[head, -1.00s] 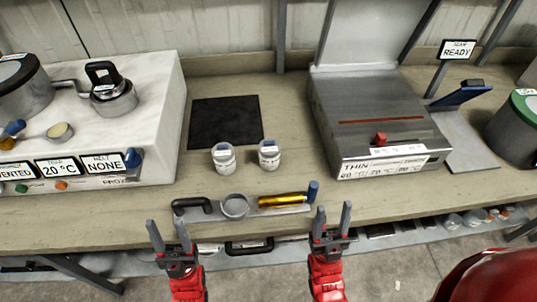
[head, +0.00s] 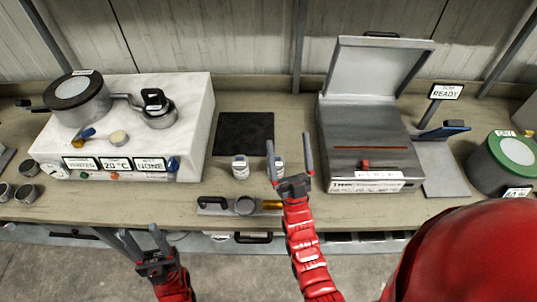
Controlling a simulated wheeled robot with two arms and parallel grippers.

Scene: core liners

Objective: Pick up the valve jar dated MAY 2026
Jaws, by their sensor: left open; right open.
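Two small white jars with grey lids stand upright side by side on the bench in front of a black mat. The left jar (head: 240,167) is in full view. The right jar (head: 280,162) is partly hidden by a finger of my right gripper. Their label dates are too small to read, so I cannot tell which is MAY 2026. My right gripper (head: 289,150) is open, its fingers pointing up in the picture beside and over the right jar; I cannot tell if it touches. My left gripper (head: 140,236) is open and empty, low at the left, in front of the bench edge.
A grey tool rest (head: 217,207) with a black handle, ring and brass piece lies near the bench's front edge. A white heater unit (head: 195,130) stands left, a grey sealer box (head: 365,145) with raised lid right. The black mat (head: 243,134) is bare.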

